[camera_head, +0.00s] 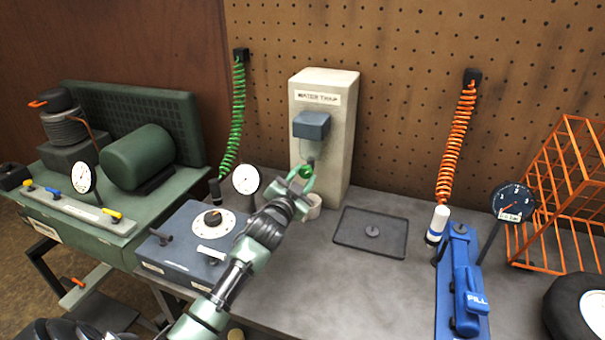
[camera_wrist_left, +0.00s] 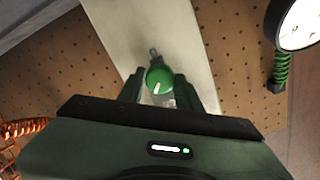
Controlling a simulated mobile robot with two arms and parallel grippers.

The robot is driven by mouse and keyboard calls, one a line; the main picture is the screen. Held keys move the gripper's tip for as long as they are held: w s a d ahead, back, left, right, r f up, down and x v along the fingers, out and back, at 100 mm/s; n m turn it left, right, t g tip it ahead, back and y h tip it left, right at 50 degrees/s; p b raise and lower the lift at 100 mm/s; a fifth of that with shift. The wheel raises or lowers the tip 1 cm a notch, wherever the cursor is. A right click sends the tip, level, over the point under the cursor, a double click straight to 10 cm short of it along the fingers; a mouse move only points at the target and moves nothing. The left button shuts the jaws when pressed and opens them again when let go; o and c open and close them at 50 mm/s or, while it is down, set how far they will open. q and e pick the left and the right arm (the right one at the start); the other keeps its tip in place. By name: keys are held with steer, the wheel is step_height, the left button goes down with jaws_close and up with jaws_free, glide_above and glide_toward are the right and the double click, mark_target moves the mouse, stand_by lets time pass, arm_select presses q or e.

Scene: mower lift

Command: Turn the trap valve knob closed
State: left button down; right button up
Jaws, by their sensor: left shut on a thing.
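The water trap post (camera_head: 330,140) is a pale upright block with a "WATER TRAP" label, standing at the back of the bench. A dark blue-grey trap head (camera_head: 312,125) sticks out of its front with a clear bowl below. The green valve knob (camera_head: 306,172) is under the bowl. It also shows in the left wrist view (camera_wrist_left: 159,78), round with a white mark pointing down and slightly left. My left gripper (camera_head: 303,178) is shut on the knob, one finger on each side. My right gripper is not in view.
A small pale cup (camera_head: 313,206) stands below the knob. A blue-grey box with a dial (camera_head: 195,240) and a white gauge (camera_head: 246,179) are to the left. A dark tray (camera_head: 371,233) lies to the right, with a blue pump (camera_head: 462,285) beyond it.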

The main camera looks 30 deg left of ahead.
arm_select(q)
steer(key=m+p, duration=0.1)
steer(key=m, duration=0.3)
steer(key=shift+m, duration=0.3)
steer(key=shift+m+p, duration=0.35)
steer(key=shift+m, duration=1.95)
steer(key=c, duration=1)
jaws_free()
steer(key=shift+o, duration=0.2)
steer(key=shift+s, duration=0.1)
steer(key=b+v, duration=0.1)
steer(key=v, duration=0.6)
steer(key=shift+s, duration=0.3)
steer(key=shift+d+f, duration=0.1)
steer(key=shift+d, duration=0.05)
